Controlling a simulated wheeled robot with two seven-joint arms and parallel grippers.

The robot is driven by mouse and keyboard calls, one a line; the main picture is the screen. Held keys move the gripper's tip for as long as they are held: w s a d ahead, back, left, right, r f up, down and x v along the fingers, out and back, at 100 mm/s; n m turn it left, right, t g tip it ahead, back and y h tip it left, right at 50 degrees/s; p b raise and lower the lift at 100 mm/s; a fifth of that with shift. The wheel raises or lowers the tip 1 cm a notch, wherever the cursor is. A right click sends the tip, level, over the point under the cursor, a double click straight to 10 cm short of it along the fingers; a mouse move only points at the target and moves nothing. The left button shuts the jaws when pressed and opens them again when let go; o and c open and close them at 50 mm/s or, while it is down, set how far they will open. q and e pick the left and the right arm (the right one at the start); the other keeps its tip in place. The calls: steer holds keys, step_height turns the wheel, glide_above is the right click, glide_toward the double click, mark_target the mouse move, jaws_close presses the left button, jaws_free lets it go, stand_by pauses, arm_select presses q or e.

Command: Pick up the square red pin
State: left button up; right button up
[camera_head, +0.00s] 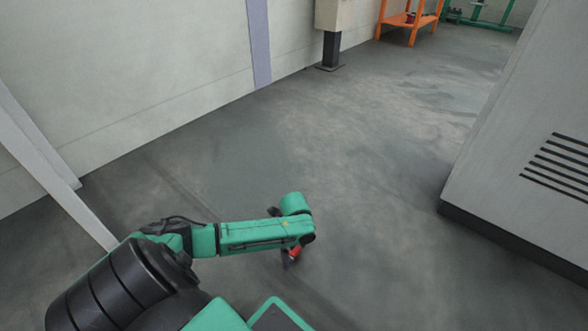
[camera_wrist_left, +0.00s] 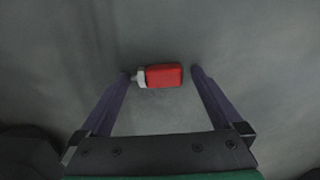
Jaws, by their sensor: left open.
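The square red pin (camera_wrist_left: 164,76) lies on the grey floor, a red block with a pale tip pointing left in the left wrist view. It also shows in the head view as a small red patch (camera_head: 295,251), partly hidden by my gripper. My left gripper (camera_wrist_left: 160,73) is open, with one finger on each side of the pin. The pale tip is close to the left finger, and a gap shows on the right. I cannot tell how high the fingers are above the floor. My right gripper is not in view.
A large grey cabinet (camera_head: 530,150) with vent slots stands at the right. A pale wall (camera_head: 130,70) runs along the left, with a white slanted post (camera_head: 55,175) near me. An orange stand (camera_head: 409,21) is at the back. The floor between (camera_head: 350,150) is clear.

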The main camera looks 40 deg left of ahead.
arm_select(q)
steer(key=shift+r, duration=0.15)
steer(key=c, duration=1.2)
steer(key=shift+r, duration=0.1)
steer(key=shift+c, duration=0.2)
